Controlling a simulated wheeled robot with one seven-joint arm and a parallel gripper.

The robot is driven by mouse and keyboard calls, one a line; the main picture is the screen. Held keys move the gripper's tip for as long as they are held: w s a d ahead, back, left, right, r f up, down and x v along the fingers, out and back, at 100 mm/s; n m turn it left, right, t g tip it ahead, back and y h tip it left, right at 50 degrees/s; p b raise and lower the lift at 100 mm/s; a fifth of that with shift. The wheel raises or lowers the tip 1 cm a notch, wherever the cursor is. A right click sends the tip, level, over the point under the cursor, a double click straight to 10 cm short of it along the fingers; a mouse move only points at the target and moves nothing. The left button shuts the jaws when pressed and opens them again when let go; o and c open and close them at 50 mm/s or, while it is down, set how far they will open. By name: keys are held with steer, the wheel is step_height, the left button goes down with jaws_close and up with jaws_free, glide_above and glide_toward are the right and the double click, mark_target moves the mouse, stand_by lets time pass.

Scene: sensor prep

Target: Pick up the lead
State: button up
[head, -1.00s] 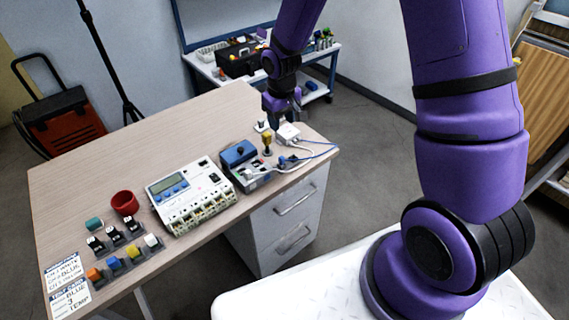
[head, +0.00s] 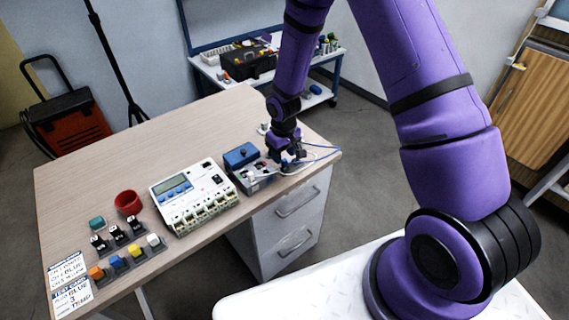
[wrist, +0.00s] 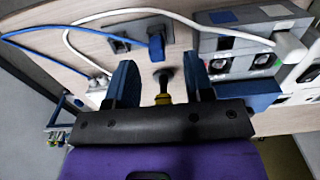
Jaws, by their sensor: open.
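In the wrist view, a blue lead (wrist: 70,38) curves in from the left. A blue plug (wrist: 155,46) sits at a dark grey holder (wrist: 117,46) just beyond my fingertips. A white lead (wrist: 200,25) runs from a white box (wrist: 97,90) to a white plug (wrist: 291,46) at the grey device. My gripper (wrist: 160,68) is open, with a blue finger on each side. A yellow and dark upright piece (wrist: 163,98) shows between the fingers; I cannot tell whether they touch it. In the head view my gripper (head: 289,158) is low over the desk's right end, hiding the holder.
The grey device with a blue top (head: 241,156) stands just left of my gripper. A white meter (head: 193,196), a red cup (head: 128,202) and small coloured parts stand further left. The desk (head: 150,150) is clear behind them. Its right edge is close to my gripper.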

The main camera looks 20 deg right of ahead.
mark_target(284, 159)
steer(key=shift+w+d+f, duration=0.1)
steer(key=shift+d+f, duration=0.1)
steer(key=shift+f, duration=1.7)
steer(key=shift+c, duration=0.2)
jaws_close()
steer(key=shift+r, duration=0.15)
